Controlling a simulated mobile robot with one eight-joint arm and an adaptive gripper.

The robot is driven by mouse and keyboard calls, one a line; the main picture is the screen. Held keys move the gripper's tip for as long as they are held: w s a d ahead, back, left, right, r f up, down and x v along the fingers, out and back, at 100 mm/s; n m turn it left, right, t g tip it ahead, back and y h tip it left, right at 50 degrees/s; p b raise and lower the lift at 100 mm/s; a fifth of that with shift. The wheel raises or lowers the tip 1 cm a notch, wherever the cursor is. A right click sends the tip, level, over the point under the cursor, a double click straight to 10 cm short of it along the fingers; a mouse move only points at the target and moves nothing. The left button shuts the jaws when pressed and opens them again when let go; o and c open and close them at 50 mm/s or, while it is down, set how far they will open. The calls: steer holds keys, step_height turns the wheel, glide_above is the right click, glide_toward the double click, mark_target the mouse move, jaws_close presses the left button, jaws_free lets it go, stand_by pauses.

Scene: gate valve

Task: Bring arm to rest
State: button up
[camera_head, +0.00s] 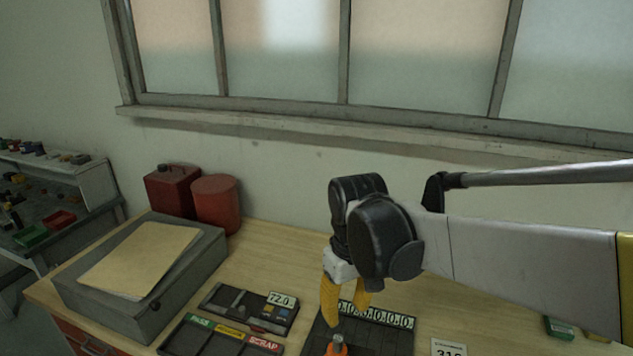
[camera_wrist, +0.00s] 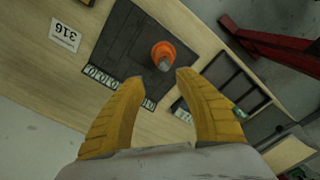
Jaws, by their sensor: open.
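My gripper (camera_head: 345,295) hangs from the arm over the wooden workbench (camera_head: 255,260), its yellow fingers pointing down. In the wrist view the two yellow fingers of my gripper (camera_wrist: 163,108) stand wide apart with nothing between their tips. An orange part (camera_head: 337,345) with a grey top is below the fingers at the bottom edge of the head view. In the wrist view this orange part (camera_wrist: 164,54) stands on a dark mat (camera_wrist: 130,45), beyond the fingertips and apart from them.
A grey box (camera_head: 80,280) with a tan sheet, red cans (camera_head: 214,203), a labelled tray (camera_head: 215,340) and a gauge holder (camera_head: 245,305) stand on the bench left of my gripper. A "316" card (camera_wrist: 66,35) lies beside the mat. The window wall (camera_head: 300,165) is behind.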

steer(key=s+d+f+m+t+b, duration=0.5)
steer(key=s+d+b, duration=0.4)
steer(key=d, duration=0.3)
step_height(320, 180, down, 3)
steer(key=shift+s+d+r+t, duration=0.15)
steer(key=shift+s+d+t, duration=0.05)
steer(key=shift+s+t, duration=0.55)
